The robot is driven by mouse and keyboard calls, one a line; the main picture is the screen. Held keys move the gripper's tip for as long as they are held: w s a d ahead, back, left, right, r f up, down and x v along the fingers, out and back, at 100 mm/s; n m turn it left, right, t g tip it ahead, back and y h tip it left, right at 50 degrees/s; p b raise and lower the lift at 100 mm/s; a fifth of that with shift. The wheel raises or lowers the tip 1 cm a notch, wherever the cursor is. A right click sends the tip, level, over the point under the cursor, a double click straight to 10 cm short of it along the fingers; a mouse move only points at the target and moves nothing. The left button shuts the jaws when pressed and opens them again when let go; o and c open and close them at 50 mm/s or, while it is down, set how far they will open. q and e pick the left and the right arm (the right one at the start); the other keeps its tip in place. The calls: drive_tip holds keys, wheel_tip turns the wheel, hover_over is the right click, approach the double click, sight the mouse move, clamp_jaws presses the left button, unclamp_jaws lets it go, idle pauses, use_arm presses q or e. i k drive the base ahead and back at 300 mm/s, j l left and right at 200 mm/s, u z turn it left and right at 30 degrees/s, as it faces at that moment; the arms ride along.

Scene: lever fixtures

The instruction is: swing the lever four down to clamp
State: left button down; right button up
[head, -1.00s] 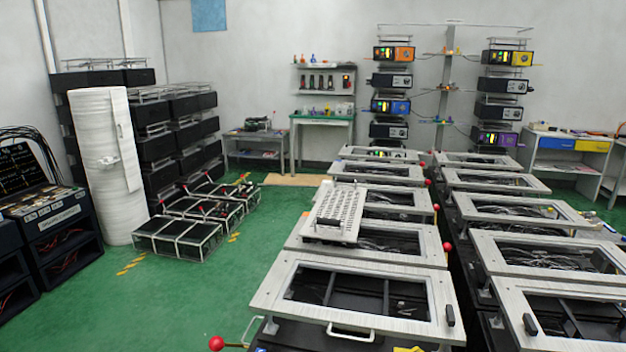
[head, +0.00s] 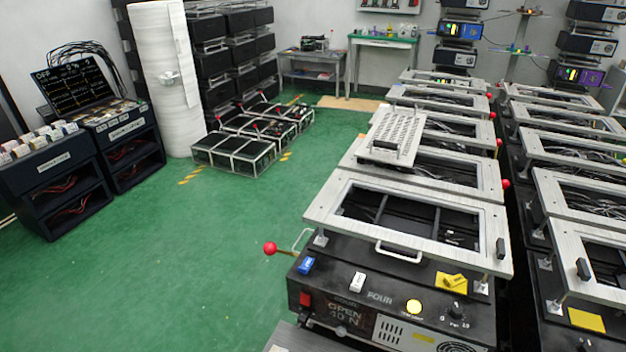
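The nearest clamp fixture (head: 330,272) stands at the lower middle of the head view. Its front label seems to read "FOUR" but is blurred, and its display (head: 344,317) reads "OPEN" with a force figure below. A lever with a red ball knob (head: 270,249) sticks out from its left side, roughly level. A pale frame (head: 328,213) with a front handle (head: 399,254) sits raised above the black base. Neither of my grippers is in view.
More framed fixtures recede behind and at right (head: 590,225), some with red knobs (head: 506,183). A perforated plate (head: 398,140) lies on one. Black cabinets (head: 60,180), a white roll (head: 163,75) and wire cages (head: 235,152) stand at left. Green floor left of the fixture is clear.

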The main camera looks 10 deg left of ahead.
sight(270, 248)
drive_tip(key=j+z, duration=0.1)
drive_tip(key=j, duration=0.45)
drive_tip(key=k+j+z, duration=0.1)
drive_tip(key=j, duration=0.4)
drive_tip(key=j+z, duration=0.15)
drive_tip(key=j, duration=0.4)
drive_tip(key=k+j+z, duration=0.1)
drive_tip(key=j, duration=0.4)
